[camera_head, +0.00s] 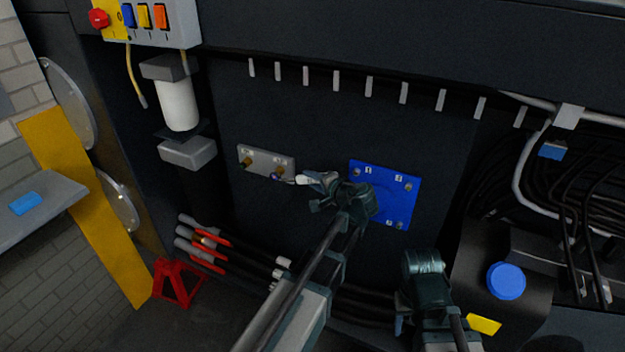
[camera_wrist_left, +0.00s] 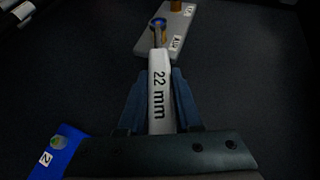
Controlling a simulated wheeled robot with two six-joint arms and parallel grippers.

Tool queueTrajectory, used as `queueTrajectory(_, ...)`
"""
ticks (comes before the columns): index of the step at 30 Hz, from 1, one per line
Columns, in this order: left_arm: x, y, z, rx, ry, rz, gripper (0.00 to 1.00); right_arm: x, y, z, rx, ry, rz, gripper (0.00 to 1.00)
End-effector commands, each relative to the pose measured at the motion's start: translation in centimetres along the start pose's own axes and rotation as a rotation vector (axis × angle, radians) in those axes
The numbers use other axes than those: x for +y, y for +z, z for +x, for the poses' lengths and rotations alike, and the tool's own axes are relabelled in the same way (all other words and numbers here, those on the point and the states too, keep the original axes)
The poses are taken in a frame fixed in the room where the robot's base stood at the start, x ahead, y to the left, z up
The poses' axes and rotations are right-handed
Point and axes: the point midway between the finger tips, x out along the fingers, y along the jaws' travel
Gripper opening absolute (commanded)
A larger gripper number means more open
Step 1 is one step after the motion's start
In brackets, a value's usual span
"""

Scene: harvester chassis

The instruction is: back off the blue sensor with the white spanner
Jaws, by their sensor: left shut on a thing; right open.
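My left gripper (camera_head: 318,187) is shut on the white spanner (camera_head: 304,180), which is marked 22 mm in the left wrist view (camera_wrist_left: 158,90). The spanner points left toward the grey plate (camera_head: 263,157). The blue sensor (camera_head: 278,175) is at the lower right of that plate, and its blue ring also shows in the left wrist view (camera_wrist_left: 157,22). The spanner's far end is right at the sensor; I cannot tell whether its jaw is around it. My right gripper (camera_head: 425,275) is open, lower right, away from the plate.
A brass fitting (camera_head: 245,161) sits at the plate's left end. A blue numbered panel (camera_head: 386,193) is just right of my left gripper. Black hoses with red sleeves (camera_head: 210,250) run below. A blue cap (camera_head: 506,281) and cables (camera_head: 570,220) are at the right.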

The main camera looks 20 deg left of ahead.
Motion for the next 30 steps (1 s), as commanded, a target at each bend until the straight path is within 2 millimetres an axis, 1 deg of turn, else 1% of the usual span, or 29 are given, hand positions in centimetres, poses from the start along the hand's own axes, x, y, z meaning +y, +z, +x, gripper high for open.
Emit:
queueTrajectory(1,-0.5,-0.1,-0.1,0.0,0.008,-0.005,0.0,0.1,0.0,-0.7,0.0,0.0,0.0,0.5)
queueTrajectory(3,-0.8,-0.1,-0.1,0.0,0.021,-0.012,0.0,0.1,0.1,-1.2,0.0,0.0,0.0,0.5)
queueTrajectory(21,-2.9,0.0,0.1,0.0,0.132,-0.072,0.0,0.5,0.3,-5.2,0.0,0.0,-0.001,0.5)
queueTrajectory(25,-3.1,0.0,0.2,0.0,0.15,-0.082,0.0,0.5,0.3,-5.7,0.0,0.0,-0.001,0.5)
queueTrajectory(30,-3.1,0.1,0.2,0.001,0.16,-0.088,0.0,0.6,0.3,-5.8,0.0,0.0,-0.001,0.5)
